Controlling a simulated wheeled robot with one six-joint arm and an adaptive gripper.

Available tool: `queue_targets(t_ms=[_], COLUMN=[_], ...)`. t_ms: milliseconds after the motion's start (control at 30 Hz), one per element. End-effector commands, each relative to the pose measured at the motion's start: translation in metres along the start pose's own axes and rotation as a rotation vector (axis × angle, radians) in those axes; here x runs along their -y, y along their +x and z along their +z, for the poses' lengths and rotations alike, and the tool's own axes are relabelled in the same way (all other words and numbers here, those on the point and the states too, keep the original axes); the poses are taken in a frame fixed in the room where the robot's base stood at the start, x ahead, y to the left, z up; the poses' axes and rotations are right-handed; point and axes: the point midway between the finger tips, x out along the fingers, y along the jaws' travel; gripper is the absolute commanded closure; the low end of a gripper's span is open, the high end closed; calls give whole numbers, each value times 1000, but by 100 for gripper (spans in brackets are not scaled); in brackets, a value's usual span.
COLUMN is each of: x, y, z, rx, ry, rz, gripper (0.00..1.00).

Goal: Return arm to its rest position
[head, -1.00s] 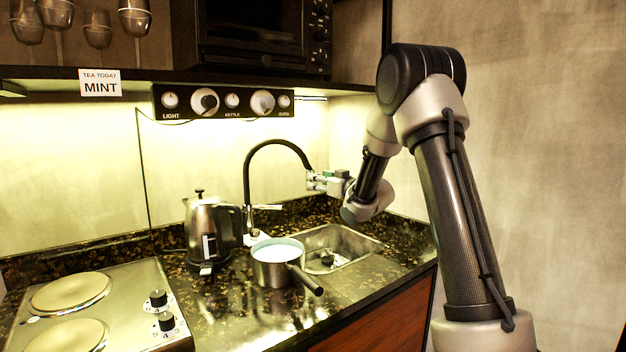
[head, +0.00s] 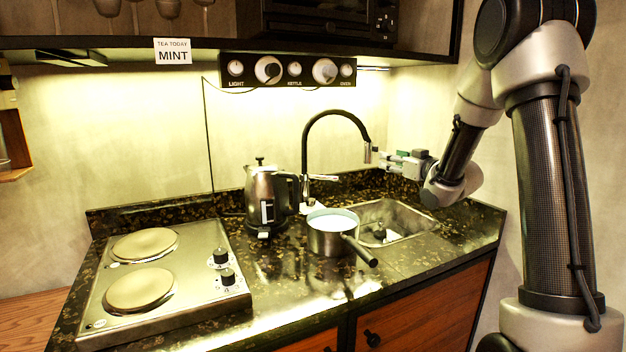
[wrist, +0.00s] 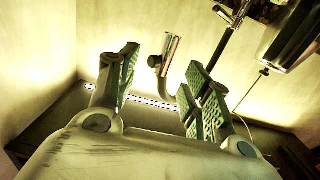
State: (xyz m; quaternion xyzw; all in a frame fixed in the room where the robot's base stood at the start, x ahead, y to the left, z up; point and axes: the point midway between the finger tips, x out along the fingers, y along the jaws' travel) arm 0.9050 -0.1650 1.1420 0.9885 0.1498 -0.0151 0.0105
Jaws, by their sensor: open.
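My gripper (head: 393,161) is raised above the sink (head: 408,216), just right of the black hose faucet (head: 333,113). In the wrist view its two green-padded fingers (wrist: 156,90) stand apart with nothing held between them. The metal spout end of the faucet (wrist: 169,52) shows beyond and between the fingertips; I cannot tell whether they touch it. My arm is bent, coming down from the upper right of the head view.
A saucepan (head: 325,240) with pale liquid stands left of the sink, its handle toward the front. A kettle (head: 266,200) stands beside it, and a two-plate hob (head: 190,285) is at left. A shelf (head: 120,43) and control panel (head: 290,70) hang above.

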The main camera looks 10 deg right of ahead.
Motion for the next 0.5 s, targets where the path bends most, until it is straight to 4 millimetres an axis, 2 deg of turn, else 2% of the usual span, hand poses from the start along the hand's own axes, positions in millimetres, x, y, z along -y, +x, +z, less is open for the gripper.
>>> queue_targets(t_ms=[67, 133, 200, 233, 333, 433, 500], x=[-8, -22, -35, -39, -43, -27, -5], y=[-2, -12, -35, -50, -111, -179, -231], z=[22, 58, 103, 118, 144, 145, 136], rx=[91, 235, 420, 504, 757, 979, 1117], ry=[-12, -16, -8, -3, 18, 58, 98], rz=[35, 94, 164, 197, 292, 355, 378], gripper=[51, 51, 51, 51, 51, 51, 51])
